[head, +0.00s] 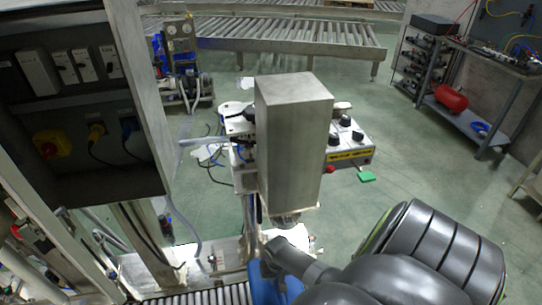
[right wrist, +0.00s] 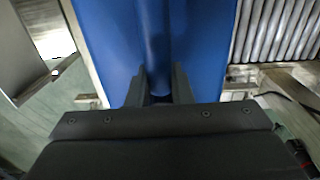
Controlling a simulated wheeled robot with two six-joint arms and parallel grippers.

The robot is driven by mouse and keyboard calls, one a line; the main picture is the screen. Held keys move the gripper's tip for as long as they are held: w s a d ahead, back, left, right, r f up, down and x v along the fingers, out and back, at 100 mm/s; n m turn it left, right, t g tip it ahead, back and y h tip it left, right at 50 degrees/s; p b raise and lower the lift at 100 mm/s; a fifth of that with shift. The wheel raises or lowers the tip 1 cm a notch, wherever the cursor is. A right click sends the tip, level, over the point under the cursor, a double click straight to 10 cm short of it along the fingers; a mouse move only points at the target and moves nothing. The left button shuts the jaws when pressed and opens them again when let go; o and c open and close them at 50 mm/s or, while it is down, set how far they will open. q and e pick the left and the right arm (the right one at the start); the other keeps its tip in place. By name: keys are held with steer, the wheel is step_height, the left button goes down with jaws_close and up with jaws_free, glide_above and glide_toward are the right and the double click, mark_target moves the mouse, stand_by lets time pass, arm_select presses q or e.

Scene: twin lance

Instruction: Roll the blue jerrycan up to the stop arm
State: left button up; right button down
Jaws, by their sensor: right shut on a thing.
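The blue jerrycan (head: 270,287) shows at the bottom of the head view, mostly hidden behind my right arm. In the right wrist view the jerrycan (right wrist: 110,45) fills the middle, with a raised rib or handle running down its centre. My right gripper (right wrist: 160,84) has its two dark fingers closed around that centre part. In the head view my right arm comes in from the lower right and its gripper (head: 268,262) is at the jerrycan. My left gripper is not in view. I cannot make out the stop arm for certain.
Conveyor rollers (head: 215,296) run under the jerrycan and show at right in the wrist view (right wrist: 275,30). A tall metal box (head: 293,140) stands just beyond. An electrical cabinet (head: 75,100) is at left. A control box (head: 350,145) stands behind. Green floor is free at right.

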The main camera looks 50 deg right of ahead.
steer(key=shift+s+d+f, duration=0.25)
steer(key=shift+s+d, duration=0.95)
steer(key=shift+s, duration=0.05)
steer(key=shift+s+d, duration=0.65)
steer(key=shift+d, duration=0.2)
stand_by(0.5)
steer(key=c, duration=1.6)
jaws_free()
steer(key=shift+c, duration=0.2)
steer(key=o, duration=0.7)
steer(key=shift+w+d, duration=0.2)
steer(key=shift+w, duration=0.05)
steer(key=shift+o, duration=0.7)
steer(key=shift+r, duration=0.1)
steer(key=shift+w, duration=0.1)
